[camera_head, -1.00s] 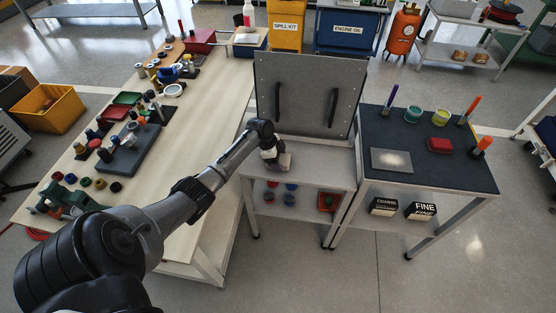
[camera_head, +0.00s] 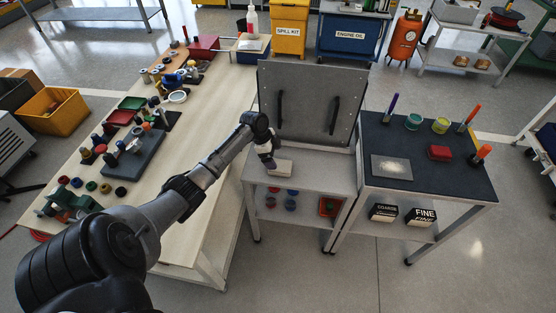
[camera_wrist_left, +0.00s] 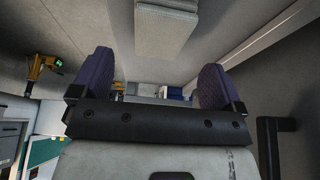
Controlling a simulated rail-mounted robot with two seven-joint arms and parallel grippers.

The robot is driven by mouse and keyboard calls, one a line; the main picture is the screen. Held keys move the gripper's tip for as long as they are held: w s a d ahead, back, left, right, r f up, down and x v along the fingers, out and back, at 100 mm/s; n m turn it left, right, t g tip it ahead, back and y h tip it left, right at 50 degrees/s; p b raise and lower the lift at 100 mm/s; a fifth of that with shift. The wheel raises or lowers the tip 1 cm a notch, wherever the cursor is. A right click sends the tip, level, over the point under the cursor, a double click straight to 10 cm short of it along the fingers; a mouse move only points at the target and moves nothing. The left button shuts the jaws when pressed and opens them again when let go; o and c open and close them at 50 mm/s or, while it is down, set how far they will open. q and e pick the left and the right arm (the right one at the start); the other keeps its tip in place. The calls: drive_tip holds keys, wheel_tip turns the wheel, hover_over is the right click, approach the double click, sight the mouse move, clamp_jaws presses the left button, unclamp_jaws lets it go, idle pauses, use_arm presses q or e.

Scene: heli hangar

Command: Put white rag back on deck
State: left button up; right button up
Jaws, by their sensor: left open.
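The white rag (camera_head: 281,168) is a folded, pale, flat block lying on the grey deck (camera_head: 318,176) in front of an upright grey panel. In the left wrist view the rag (camera_wrist_left: 165,22) shows at the top, beyond the fingertips and apart from them. My left gripper (camera_head: 269,162) is just to the left of the rag, low over the deck. Its two purple finger pads (camera_wrist_left: 153,85) are wide apart with nothing between them. My right gripper is not in these views.
The upright panel (camera_head: 305,100) with two dark handles stands behind the deck. A dark-topped table (camera_head: 425,175) with markers, tape and a red block adjoins at right. A long pale bench (camera_head: 215,110) with many parts is at left. Jars sit on the shelf below.

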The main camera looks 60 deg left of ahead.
use_arm(q)
drive_tip(key=p+v, duration=0.1)
drive_tip(key=v, duration=0.4)
drive_tip(key=s+d+f+g+y, duration=0.1)
drive_tip(key=s+d+f, duration=0.25)
drive_tip(key=d, duration=0.35)
drive_tip(key=s+d+f+n, duration=0.1)
drive_tip(key=s+d+f, duration=0.25)
drive_tip(key=d, duration=0.45)
drive_tip(key=s+d+f+g+y, duration=0.1)
drive_tip(key=s+d+f, duration=0.25)
drive_tip(key=d, duration=0.35)
drive_tip(key=s+d+r+n+t, duration=0.1)
drive_tip(key=s+d+r+n, duration=0.1)
drive_tip(key=s+d, duration=0.4)
drive_tip(key=s+d+r+n+t, duration=0.1)
drive_tip(key=s+d+r+n, duration=0.2)
drive_tip(key=s+d+r, duration=0.2)
drive_tip(key=s+d, duration=0.2)
drive_tip(key=d, duration=0.2)
drive_tip(key=shift+d+r+y, duration=0.25)
drive_tip(key=shift+r+y, duration=0.05)
drive_tip(key=shift+r, duration=0.05)
wheel_tip(320, 180, up, 38)
drive_tip(key=p, duration=3.8)
